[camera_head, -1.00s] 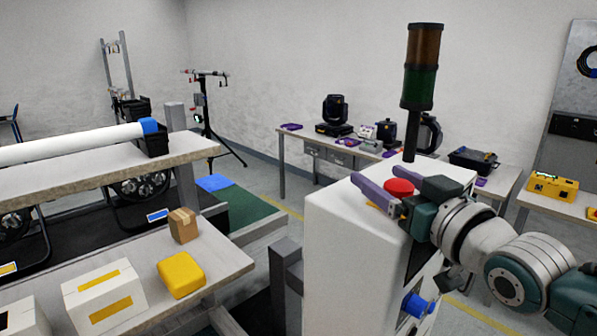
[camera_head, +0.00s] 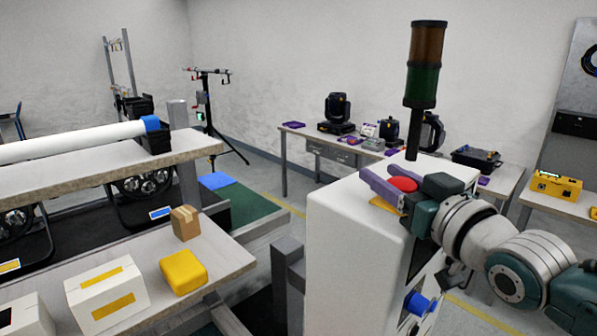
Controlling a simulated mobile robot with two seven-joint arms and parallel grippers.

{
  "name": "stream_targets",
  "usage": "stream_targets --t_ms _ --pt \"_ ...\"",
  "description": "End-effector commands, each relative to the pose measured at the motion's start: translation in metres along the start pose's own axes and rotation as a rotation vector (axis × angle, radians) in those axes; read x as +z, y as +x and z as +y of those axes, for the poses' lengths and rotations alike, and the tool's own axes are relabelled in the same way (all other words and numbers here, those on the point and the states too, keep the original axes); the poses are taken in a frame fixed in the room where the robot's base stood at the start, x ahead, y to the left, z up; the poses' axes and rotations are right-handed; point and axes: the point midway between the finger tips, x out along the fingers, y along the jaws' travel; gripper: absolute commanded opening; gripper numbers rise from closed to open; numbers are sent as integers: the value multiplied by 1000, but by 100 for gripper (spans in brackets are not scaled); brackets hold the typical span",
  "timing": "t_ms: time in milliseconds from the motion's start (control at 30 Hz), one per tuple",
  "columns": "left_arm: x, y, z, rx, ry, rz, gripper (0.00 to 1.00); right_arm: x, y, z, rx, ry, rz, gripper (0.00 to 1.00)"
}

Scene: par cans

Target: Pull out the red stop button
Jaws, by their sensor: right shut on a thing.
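The red stop button (camera_head: 403,184) sits on a yellow base (camera_head: 382,204) on top of a white cabinet (camera_head: 345,236). My right gripper (camera_head: 392,186) reaches in from the right, low over the cabinet top. Its purple fingers are closed on the red button, with one finger in front of the button and hiding part of it. How far the button stands out from its base cannot be told. My left gripper is not in view.
A signal tower (camera_head: 424,80) with amber and green sections stands at the cabinet's back, close behind my right gripper. A blue knob (camera_head: 417,304) sticks out of the cabinet's side. A shelf with a cardboard box (camera_head: 185,223) and a yellow block (camera_head: 183,272) stands at left.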

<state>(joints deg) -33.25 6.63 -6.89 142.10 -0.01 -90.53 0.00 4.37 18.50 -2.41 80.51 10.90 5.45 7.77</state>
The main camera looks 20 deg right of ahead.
Motion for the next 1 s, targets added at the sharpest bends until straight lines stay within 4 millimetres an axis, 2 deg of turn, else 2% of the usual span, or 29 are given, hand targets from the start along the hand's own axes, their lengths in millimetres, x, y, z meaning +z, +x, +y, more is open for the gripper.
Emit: stream_targets --t_ms 500,700,933,967,1000 --pt "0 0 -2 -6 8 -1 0 0 0 0 0 0 0 0" --pt "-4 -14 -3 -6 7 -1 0 -15 0 0 0 0 1 0" --pt "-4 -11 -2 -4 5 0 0 -15 0 0 -1 0 8 0" --pt "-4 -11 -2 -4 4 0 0 -15 0 0 -1 0 8 54" --pt "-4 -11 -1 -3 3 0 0 -15 0 0 -1 0 8 58"
